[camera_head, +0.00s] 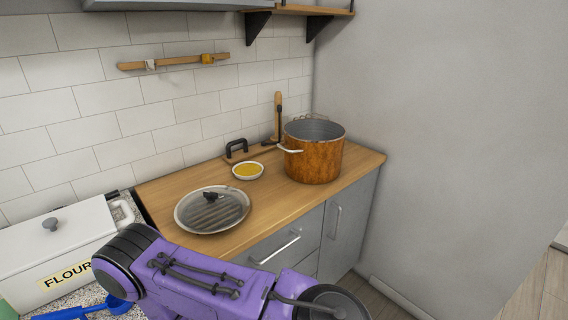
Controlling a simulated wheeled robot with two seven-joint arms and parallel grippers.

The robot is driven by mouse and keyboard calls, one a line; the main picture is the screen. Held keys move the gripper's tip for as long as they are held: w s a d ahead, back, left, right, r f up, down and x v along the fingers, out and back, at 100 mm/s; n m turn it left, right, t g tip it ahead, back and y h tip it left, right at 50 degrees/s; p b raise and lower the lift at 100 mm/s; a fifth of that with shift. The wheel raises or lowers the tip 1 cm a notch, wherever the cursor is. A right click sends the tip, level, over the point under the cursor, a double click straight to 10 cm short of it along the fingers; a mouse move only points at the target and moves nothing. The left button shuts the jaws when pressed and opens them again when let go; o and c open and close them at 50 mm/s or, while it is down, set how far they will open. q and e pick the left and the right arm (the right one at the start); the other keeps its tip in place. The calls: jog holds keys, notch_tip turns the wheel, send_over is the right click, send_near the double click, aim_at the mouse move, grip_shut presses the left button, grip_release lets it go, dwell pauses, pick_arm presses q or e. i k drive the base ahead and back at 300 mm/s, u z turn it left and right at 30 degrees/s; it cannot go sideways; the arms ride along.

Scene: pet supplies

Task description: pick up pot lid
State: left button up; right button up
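The pot lid (228,213) is round and see-through with a pale rim and a small dark knob. It lies on the wooden counter (273,214), near the front edge, left of the pot. A brown-orange pot (312,158) with a grey rim and a light side handle stands open near the counter's right end. My purple arm crosses the bottom of the view, in front of the counter and below the lid. Neither gripper shows in this frame, and nothing is seen touching the lid.
A small bowl of yellow contents (248,171) sits behind the lid. A black handle (236,148) stands near the wall. A white flour box (58,250) and a blue object (90,309) are at lower left. A grey wall bounds the right.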

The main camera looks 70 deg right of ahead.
aim_at(193, 214)
jog(key=z, duration=2.25)
